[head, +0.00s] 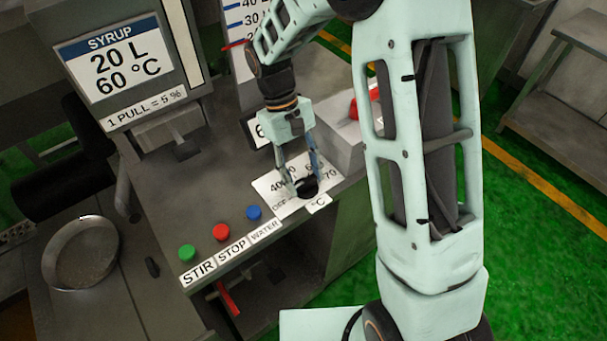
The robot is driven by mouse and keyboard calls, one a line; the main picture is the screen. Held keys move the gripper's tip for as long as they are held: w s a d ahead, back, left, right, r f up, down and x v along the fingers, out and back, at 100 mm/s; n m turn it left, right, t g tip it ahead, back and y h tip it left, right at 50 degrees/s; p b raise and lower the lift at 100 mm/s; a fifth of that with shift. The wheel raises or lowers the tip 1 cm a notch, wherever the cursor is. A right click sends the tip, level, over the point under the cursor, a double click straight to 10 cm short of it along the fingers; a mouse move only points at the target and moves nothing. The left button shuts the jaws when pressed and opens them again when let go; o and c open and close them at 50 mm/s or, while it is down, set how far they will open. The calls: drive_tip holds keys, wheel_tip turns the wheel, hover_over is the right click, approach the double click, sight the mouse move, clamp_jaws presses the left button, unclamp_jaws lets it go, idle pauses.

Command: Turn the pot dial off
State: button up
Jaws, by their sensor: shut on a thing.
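The pot dial (307,187) is a dark round knob on a white scale plate (274,187) with temperature numbers and an OFF mark at its lower left. The plate lies on the top of the grey console (180,215). My gripper (304,186) points down over the plate, with its fingers around the dial, and is shut on it. The fingers hide part of the dial and some of the numbers. I cannot tell which mark the dial points at.
Green (187,251), red (221,231) and blue (254,212) buttons sit left of the plate, labelled STIR, STOP and WATER. A syrup dispenser (119,60) stands behind left. A round metal pan (80,252) is at the left.

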drive_tip(key=o, duration=1.2)
drive_tip(key=shift+c, duration=0.2)
drive_tip(key=v, duration=1.2)
